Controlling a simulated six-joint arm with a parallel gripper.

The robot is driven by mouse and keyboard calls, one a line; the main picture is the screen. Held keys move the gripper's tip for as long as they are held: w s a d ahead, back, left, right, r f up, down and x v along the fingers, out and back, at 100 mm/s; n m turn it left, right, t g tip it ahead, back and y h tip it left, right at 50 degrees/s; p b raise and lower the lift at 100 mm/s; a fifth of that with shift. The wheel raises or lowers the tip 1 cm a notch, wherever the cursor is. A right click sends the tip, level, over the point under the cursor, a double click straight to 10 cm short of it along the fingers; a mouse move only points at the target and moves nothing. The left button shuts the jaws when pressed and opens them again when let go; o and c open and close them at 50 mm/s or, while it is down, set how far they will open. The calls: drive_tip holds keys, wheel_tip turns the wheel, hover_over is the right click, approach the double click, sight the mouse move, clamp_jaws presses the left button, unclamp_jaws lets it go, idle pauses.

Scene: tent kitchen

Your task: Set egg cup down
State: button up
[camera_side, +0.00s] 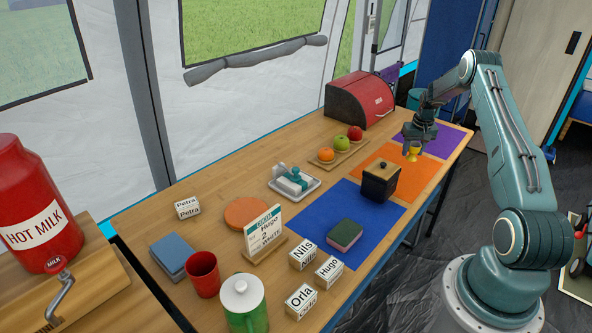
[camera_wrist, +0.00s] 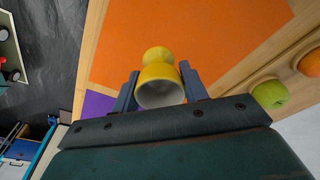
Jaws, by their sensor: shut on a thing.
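The yellow egg cup (camera_side: 412,154) is at my gripper on the far part of the table, over the orange mat (camera_side: 428,184) near its border with the purple mat (camera_side: 449,141). In the wrist view the egg cup (camera_wrist: 158,82) sits between the two fingers of my gripper (camera_wrist: 160,90), its pale hollow opening facing the camera. My gripper is shut on the cup. I cannot tell whether the cup's foot touches the mat. The orange mat also fills much of the wrist view (camera_wrist: 200,35).
A fruit board (camera_side: 327,162) and red bread bin (camera_side: 362,100) are close by. A blue mat (camera_side: 310,215), name cards, a red cup (camera_side: 203,273) and green jar (camera_side: 245,308) lie nearer.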

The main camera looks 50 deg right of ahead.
sight(412, 158)
drive_tip(key=shift+f, duration=0.8)
drive_tip(key=shift+f, duration=0.1)
drive_tip(key=shift+f, duration=2.05)
drive_tip(key=shift+f, duration=0.1)
drive_tip(key=o, duration=1)
drive_tip(key=r, duration=0.4)
drive_tip(key=s+r, duration=0.1)
drive_tip(key=r, duration=0.3)
drive_tip(key=a+r, duration=0.1)
drive_tip(key=r, duration=0.3)
drive_tip(key=shift+s+a, duration=0.1)
drive_tip(key=shift+s, duration=0.05)
